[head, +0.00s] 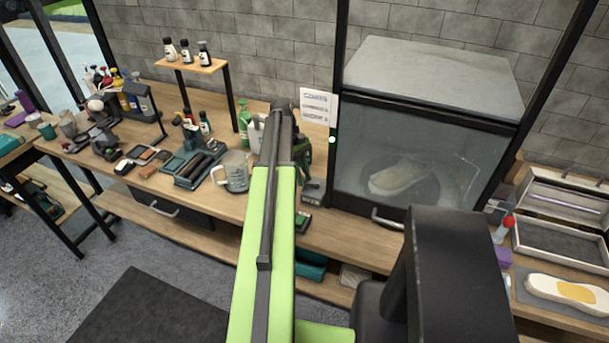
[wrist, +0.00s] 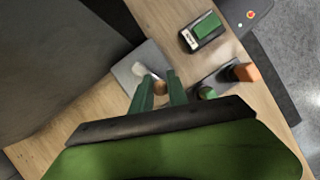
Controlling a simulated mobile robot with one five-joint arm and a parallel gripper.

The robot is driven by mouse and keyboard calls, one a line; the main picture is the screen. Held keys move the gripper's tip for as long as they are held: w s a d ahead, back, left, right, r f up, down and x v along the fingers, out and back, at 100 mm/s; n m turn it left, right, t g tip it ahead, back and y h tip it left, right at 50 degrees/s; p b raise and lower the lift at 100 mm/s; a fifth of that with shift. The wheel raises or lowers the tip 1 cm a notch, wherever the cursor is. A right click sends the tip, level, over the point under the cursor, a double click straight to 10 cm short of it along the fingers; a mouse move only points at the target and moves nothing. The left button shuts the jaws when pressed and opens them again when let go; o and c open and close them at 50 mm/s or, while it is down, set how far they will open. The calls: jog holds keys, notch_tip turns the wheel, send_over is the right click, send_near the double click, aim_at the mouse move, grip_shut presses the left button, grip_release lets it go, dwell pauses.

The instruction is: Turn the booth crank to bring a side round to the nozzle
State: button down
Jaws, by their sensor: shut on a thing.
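The booth (head: 430,135) stands against the wall at right in the head view, with a clear front and a pale top. A pale sneaker (head: 400,177) is inside it, seen dimly through the front. In the wrist view, the green fingers of my gripper (wrist: 159,84) are closed around a small brownish knob (wrist: 160,88), which looks like the crank handle. A grey plate (wrist: 124,70) with a whitish part lies just beyond the fingertips. The rest of the crank is hidden by the fingers. In the head view, my arm covers most of the gripper area.
A measuring jug (head: 235,172) and green bottle (head: 243,116) stand left of my arm. A sign (head: 318,106) hangs beside the booth. A green block (wrist: 207,26) and orange block (wrist: 245,72) sit near the gripper.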

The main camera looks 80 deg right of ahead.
dwell(0.4)
jog(key=c, duration=1.3)
grip_release()
jog(key=p+v, duration=1.6)
jog(key=v, duration=0.1)
jog(key=shift+w+d+r, duration=0.15)
jog(key=shift+w, duration=0.1)
